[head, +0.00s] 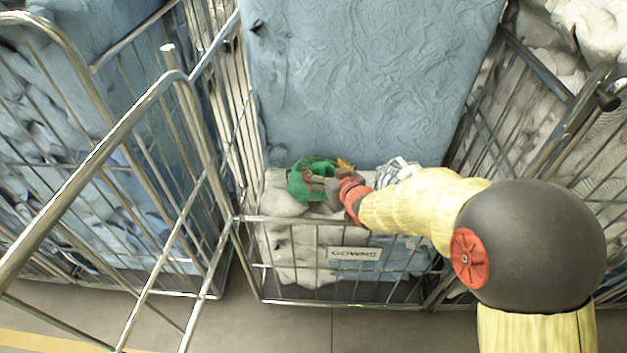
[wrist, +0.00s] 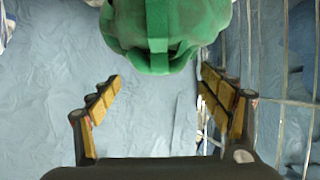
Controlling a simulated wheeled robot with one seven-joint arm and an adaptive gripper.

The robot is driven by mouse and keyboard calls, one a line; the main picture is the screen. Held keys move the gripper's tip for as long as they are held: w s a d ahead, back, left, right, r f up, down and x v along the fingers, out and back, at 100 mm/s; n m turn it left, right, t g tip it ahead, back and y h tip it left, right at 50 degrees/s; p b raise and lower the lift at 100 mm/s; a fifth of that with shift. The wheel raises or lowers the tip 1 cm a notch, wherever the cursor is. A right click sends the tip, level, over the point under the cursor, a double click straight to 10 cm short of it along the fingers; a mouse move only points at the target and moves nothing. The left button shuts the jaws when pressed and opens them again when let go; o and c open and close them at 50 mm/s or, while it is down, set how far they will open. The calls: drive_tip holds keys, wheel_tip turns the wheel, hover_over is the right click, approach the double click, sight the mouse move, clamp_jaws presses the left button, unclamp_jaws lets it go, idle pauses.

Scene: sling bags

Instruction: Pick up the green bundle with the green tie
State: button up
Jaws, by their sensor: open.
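The green bundle (head: 309,178) lies on the linen inside the middle wire cage cart, near its front left. In the wrist view the green bundle (wrist: 165,30) fills the top middle, with a green tie (wrist: 157,40) running down its front. My gripper (head: 333,188) is at the bundle's right side in the head view. In the wrist view my gripper (wrist: 160,92) is open, its two yellow-padded fingers wide apart with nothing between them. The bundle is just beyond the fingertips. Part of the bundle is cut off at the top of the wrist view.
A striped grey-and-white bundle (head: 397,171) lies right of my gripper, partly behind my arm. A tall blue-covered stack (head: 365,80) stands behind. The cart's front wire wall (head: 290,290) bears a label. Cage bars (wrist: 285,90) run close to the right finger. Another cage cart (head: 75,190) stands left.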

drive_tip(key=shift+x, duration=1.15)
drive_tip(key=shift+f, duration=0.1)
drive_tip(key=c, duration=0.3)
clamp_jaws()
